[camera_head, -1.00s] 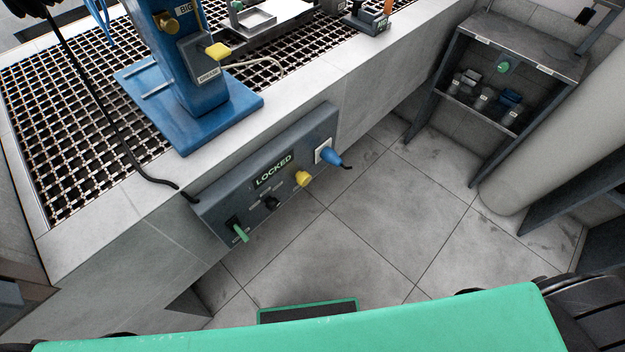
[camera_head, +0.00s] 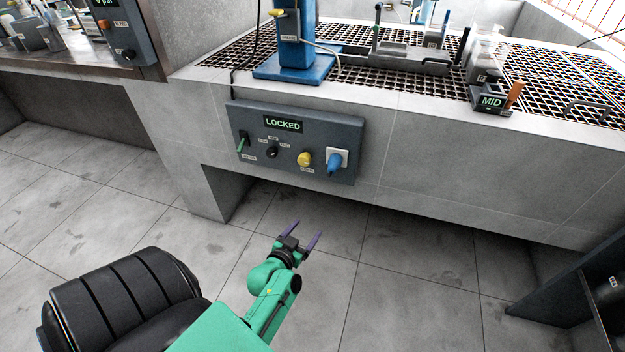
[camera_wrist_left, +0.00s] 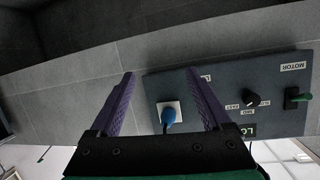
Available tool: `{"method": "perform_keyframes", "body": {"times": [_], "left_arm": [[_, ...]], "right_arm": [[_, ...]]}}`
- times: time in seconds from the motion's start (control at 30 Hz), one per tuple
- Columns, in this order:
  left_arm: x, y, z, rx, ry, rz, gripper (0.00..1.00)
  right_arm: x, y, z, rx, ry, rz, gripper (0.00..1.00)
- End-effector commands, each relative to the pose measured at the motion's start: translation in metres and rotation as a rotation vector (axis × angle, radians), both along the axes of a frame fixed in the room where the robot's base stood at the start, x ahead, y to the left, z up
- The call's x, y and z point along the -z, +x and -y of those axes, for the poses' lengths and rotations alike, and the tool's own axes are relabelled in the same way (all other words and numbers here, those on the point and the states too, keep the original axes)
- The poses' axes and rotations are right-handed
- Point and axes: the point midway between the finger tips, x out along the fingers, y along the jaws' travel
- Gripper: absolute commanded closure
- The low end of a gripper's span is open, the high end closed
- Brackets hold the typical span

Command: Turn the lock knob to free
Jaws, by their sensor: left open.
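The control panel (camera_head: 345,120) on the front of the grey bench has a display (camera_head: 283,125) reading LOCKED. A yellow knob (camera_head: 304,159) sits low on the panel, between a black selector (camera_head: 271,151) and a blue plug (camera_head: 335,163) in a white socket. My left gripper (camera_head: 308,229) is open and empty, below and in front of the panel, apart from it. In the left wrist view, the panel (camera_wrist_left: 228,88) appears upside down and the blue plug (camera_wrist_left: 168,117) shows between the fingers. The yellow knob is hidden there, apparently behind a finger. My right gripper is out of view.
A green lever (camera_head: 241,142) is at the panel's left end. Above it stands a blue column (camera_head: 291,55) on a grated bench top, with a black cable beside it. A MID block (camera_head: 490,101) is at right. The floor in front is clear.

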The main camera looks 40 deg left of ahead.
Motion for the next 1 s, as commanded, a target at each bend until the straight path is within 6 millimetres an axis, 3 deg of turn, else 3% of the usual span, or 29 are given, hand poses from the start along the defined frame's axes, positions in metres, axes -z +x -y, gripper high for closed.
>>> {"method": "perform_keyframes", "body": {"times": [0.03, 0.1, 0.23, 0.37, 0.67, 0.8, 1.0], "left_arm": [[-0.027, 0.006, -0.023, -0.053, 0.043, 0.109, 0.18], [-0.071, 0.006, -0.045, -0.106, 0.099, 0.214, 0.18], [-0.11, 0.005, -0.063, -0.149, 0.147, 0.295, 0.18], [-0.114, 0.021, -0.069, -0.15, 0.15, 0.301, 0.18], [-0.112, 0.094, -0.096, -0.149, 0.147, 0.302, 0.18], [-0.111, 0.122, -0.107, -0.147, 0.147, 0.299, 0.18], [-0.113, 0.139, -0.113, -0.147, 0.147, 0.295, 0.18]], "right_arm": [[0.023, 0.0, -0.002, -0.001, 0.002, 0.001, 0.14], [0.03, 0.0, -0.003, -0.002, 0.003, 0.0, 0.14], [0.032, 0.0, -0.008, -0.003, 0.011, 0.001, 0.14], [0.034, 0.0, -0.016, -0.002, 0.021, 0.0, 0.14], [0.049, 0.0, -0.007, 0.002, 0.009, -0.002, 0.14], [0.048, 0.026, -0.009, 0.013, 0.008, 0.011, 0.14], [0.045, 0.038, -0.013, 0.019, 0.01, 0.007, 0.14]]}}
